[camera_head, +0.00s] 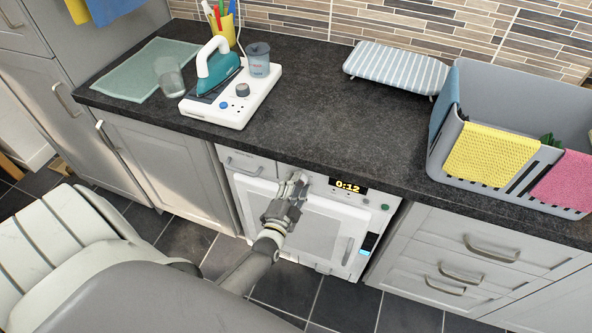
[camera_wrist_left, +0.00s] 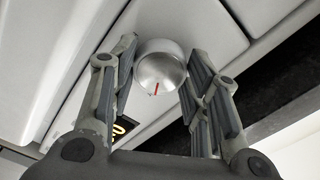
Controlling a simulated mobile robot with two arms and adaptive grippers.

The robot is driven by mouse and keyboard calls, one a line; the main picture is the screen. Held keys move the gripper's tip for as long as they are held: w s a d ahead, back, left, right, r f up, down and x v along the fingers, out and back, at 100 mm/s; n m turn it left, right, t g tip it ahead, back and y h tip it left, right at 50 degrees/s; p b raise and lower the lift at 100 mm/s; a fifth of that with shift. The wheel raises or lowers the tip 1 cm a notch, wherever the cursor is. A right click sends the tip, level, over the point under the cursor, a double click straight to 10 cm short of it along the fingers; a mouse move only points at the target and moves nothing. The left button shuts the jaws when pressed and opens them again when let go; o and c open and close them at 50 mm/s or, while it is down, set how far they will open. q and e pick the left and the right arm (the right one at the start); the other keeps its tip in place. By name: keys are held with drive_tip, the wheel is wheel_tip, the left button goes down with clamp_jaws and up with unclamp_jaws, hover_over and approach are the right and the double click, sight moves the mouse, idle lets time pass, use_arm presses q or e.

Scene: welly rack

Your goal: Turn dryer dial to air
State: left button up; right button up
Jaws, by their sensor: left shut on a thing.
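The dryer (camera_head: 322,240) is a white front-loading machine under the dark worktop, with a display (camera_head: 348,186) reading 0:12. Its dial (camera_wrist_left: 160,66) is a round silver knob with a red pointer line, seen close up in the left wrist view. My left gripper (camera_head: 298,180) is at the dryer's control panel, and in the left wrist view (camera_wrist_left: 160,85) its two fingers are on either side of the dial, shut on it. In the head view the gripper mostly hides the dial. No dial labels are readable. My right gripper is not in view.
On the worktop (camera_head: 330,105) are an iron (camera_head: 215,68) on a white base, a glass (camera_head: 170,78), a green mat (camera_head: 140,75), a small striped ironing board (camera_head: 398,68) and a grey crate (camera_head: 445,150) with cloths. Drawers (camera_head: 470,250) stand right of the dryer.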

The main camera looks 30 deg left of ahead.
use_arm(q)
drive_tip(key=o, duration=1.1)
drive_tip(key=v, duration=1.2)
drive_tip(key=shift+f, duration=0.1)
